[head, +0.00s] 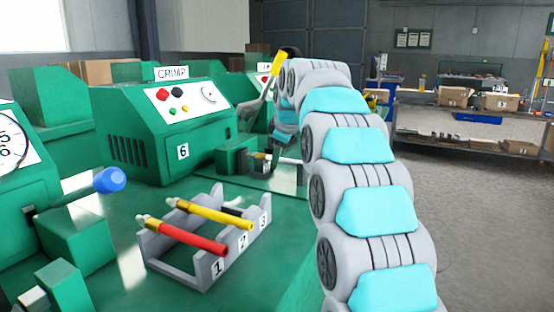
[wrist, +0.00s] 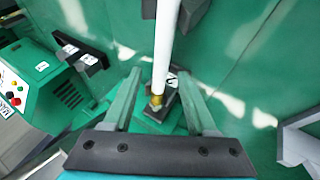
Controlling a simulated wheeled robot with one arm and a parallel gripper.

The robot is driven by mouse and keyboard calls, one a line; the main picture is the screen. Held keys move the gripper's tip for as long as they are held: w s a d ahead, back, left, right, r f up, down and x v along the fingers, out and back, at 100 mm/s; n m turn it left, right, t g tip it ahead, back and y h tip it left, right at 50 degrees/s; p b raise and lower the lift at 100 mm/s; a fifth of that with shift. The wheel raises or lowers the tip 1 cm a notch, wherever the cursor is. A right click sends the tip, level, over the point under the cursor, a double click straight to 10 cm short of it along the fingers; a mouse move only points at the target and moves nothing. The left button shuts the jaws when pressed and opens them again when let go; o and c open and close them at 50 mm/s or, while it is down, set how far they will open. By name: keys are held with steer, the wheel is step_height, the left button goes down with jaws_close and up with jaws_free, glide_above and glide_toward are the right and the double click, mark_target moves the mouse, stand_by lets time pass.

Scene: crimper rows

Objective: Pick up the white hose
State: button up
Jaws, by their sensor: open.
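The white hose (wrist: 164,45) runs down from the top edge of the wrist view and ends in a brass fitting (wrist: 156,101) over a dark grey block. My gripper (wrist: 154,78) is open, with one green finger on each side of the hose's lower part.
A blue-knobbed lever (head: 110,180) is at left. The floor at right is clear.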

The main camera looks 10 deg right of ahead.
steer(key=shift+c, duration=0.3)
jaws_close()
stand_by(0.4)
